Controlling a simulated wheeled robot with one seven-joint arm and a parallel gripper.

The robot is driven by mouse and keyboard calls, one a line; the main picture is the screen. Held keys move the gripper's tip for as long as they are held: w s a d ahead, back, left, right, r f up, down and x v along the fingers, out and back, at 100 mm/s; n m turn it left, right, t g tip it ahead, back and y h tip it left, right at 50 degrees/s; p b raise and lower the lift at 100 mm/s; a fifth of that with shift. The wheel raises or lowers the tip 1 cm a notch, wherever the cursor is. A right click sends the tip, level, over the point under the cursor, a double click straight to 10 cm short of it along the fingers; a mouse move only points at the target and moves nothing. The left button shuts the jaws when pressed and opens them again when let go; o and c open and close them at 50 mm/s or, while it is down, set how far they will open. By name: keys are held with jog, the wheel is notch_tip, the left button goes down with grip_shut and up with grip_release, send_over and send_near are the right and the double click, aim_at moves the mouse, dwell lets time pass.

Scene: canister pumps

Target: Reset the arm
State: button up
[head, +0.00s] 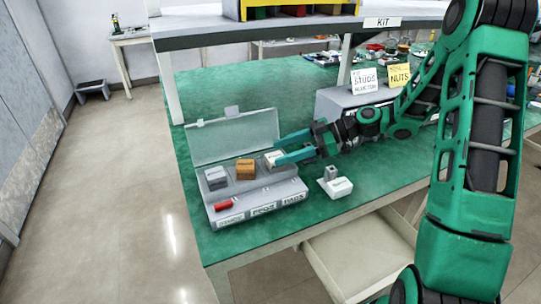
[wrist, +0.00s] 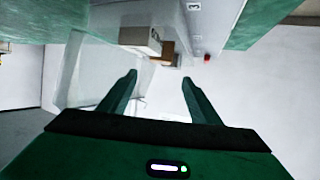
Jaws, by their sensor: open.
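My gripper (head: 278,151) is open at the right end of a grey case (head: 250,202) on the green table. In the wrist view my open gripper (wrist: 160,77) has nothing between its fingers. A pale block (head: 272,160) sits at the case's right end, close to the fingertips in the head view; whether they touch it cannot be told. In the wrist view a pale block (wrist: 140,38) is beyond the fingertips. My arm reaches in from the right, bent and extended over the table.
The case also holds a grey block (head: 215,178), an orange-brown block (head: 245,168) and a red piece (head: 223,205). Its clear lid (head: 235,138) stands open behind. A white pump-like block (head: 335,187) stands right of the case. A grey box (head: 345,104) with note cards is behind my arm.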

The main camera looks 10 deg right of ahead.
jog(key=shift+s+d+r, duration=0.1)
jog(key=shift+d+r, duration=0.05)
jog(key=shift+d, duration=0.15)
jog(key=shift+s+a+h, duration=0.2)
jog(key=shift+h, duration=0.1)
jog(key=s+m+h, duration=0.3)
jog(key=shift+s+a+f+g+h, duration=0.2)
jog(key=shift+a+g+h, duration=0.1)
jog(key=shift+a+h, duration=0.1)
jog(key=s+d+r+m+t+h, duration=0.1)
jog(key=s+d+r+m+h, duration=0.2)
jog(key=s+d+m+h, duration=0.3)
jog(key=s+d+r+m+t+h, duration=0.25)
jog(key=s+d+r+m, duration=0.2)
jog(key=s+m, duration=0.3)
jog(key=s+d+f+m+g, duration=0.1)
jog(key=s+d+m+g, duration=0.1)
jog(key=s+d, duration=0.3)
jog(key=s+d+f+m+g, duration=0.1)
jog(key=s+d+m+g, duration=0.2)
jog(key=s+d, duration=0.3)
jog(key=s, duration=0.5)
jog(key=shift+s+d+f+m+g, duration=0.3)
jog(key=shift+s+m+g, duration=0.05)
